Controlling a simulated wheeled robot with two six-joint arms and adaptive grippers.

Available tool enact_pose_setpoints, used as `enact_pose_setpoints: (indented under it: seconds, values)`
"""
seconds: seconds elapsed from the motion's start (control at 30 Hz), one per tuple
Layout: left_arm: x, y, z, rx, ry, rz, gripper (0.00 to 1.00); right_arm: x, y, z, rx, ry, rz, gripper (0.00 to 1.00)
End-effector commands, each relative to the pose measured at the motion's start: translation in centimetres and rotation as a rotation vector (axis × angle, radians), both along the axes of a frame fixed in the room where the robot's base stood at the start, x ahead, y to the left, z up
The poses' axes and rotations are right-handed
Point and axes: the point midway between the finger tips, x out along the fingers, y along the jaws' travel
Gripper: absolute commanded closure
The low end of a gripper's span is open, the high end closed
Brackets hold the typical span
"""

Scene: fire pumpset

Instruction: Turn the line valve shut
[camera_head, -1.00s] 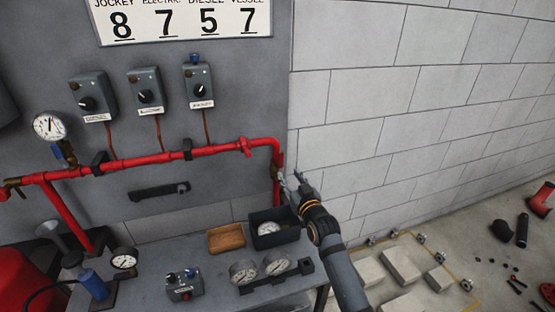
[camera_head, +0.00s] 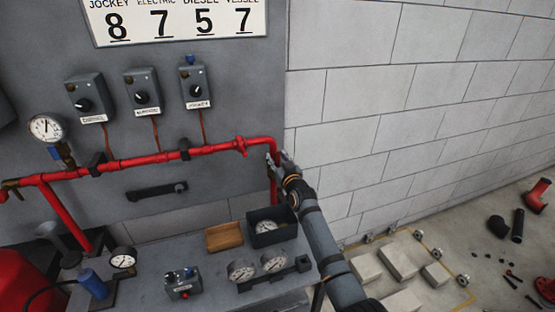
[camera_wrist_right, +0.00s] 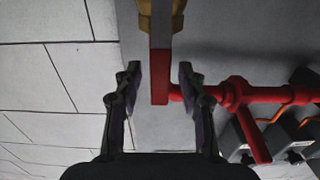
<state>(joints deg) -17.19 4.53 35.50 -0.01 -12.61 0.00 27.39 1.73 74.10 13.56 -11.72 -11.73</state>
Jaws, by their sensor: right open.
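The line valve is on the red pipe's vertical drop at the right end of the pipe run. In the right wrist view it shows as a brass body (camera_wrist_right: 162,12) at the top edge with a flat red lever (camera_wrist_right: 160,78). My right gripper (camera_wrist_right: 160,88) is open, with one finger on each side of the lever and gaps visible on both sides. In the head view my right gripper (camera_head: 277,160) is at the pipe drop and hides most of the valve. My left gripper is not in view.
The red pipe (camera_head: 210,150) runs along the grey panel. Below is a bench with a dark bin (camera_head: 262,238), a wooden tray (camera_head: 224,236) and several gauges. A block wall (camera_head: 420,100) stands close on the right. Blocks and loose parts lie on the floor.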

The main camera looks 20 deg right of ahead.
Motion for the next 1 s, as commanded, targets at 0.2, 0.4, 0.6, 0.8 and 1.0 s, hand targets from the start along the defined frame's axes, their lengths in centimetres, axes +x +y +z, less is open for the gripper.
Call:
enact_pose_setpoints:
  seconds: [0.2,0.4,0.6,0.8,1.0]
  values:
    - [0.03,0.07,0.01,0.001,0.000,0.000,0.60,-0.03,0.01,-0.01,0.000,0.000,0.000,0.72]
    - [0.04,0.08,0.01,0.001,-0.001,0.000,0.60,-0.05,0.00,-0.01,0.000,0.000,0.000,0.99]
    - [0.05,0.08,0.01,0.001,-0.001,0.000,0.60,-0.05,0.00,-0.01,0.000,0.000,0.000,1.00]
    - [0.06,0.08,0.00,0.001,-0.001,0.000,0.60,-0.06,0.02,-0.03,-0.002,0.001,0.000,1.00]
    - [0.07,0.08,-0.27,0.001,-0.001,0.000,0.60,-0.07,0.34,-0.11,-0.039,-0.001,0.000,1.00]
